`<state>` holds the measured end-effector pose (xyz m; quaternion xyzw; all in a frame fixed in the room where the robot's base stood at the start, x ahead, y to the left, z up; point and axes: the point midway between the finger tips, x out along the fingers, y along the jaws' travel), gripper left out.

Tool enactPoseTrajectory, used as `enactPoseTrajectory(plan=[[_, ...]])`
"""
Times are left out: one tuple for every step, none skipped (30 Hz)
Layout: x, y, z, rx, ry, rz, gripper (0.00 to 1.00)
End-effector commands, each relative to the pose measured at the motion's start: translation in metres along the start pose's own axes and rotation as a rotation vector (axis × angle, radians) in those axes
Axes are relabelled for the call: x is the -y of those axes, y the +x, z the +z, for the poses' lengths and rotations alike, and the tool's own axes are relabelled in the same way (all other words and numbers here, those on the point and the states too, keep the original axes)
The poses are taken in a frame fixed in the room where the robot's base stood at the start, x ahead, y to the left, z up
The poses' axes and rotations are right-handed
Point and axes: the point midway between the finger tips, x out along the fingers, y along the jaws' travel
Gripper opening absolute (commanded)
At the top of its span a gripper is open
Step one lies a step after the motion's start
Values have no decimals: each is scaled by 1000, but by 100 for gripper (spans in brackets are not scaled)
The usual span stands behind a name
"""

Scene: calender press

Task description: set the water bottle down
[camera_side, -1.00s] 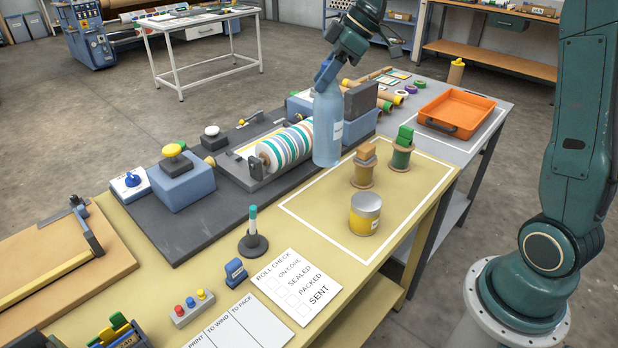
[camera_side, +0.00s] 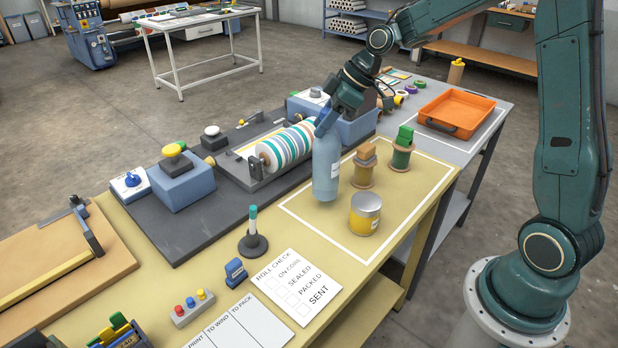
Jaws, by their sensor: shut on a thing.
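My gripper (camera_side: 325,122) is shut on the top of the bottle, reaching down from the upper right. The bottle's neck is largely hidden by the fingers.
A yellow-labelled tin (camera_side: 365,214) stands in front right of the bottle. The striped roll (camera_side: 287,148) is close on the left. An orange tray (camera_side: 456,112) lies farther back.

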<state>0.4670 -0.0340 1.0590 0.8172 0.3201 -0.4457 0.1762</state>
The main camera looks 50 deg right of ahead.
Motion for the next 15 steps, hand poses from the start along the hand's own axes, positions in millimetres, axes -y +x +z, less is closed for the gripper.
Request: enactPoseTrajectory(plan=[[0, 5, 4, 1, 2, -2, 0], [0, 9, 6, 1, 2, -3, 0], [0, 13, 8, 1, 1, -3, 0], [0, 15, 10, 0, 1, -3, 0], [0, 18, 11, 0, 1, -2, 0], [0, 21, 13, -1, 1, -2, 0], [0, 23, 14, 0, 0, -2, 0], [0, 24, 15, 0, 0, -2, 0], [0, 25, 16, 0, -1, -1, 0], [0, 25, 16, -1, -1, -1, 0], [0, 26, 16, -1, -1, 0, 0], [0, 26, 16, -1, -1, 0, 0], [0, 25, 16, -1, -1, 0, 0], [0, 25, 16, -1, -1, 0, 0], [0, 25, 16, -1, -1, 0, 0]])
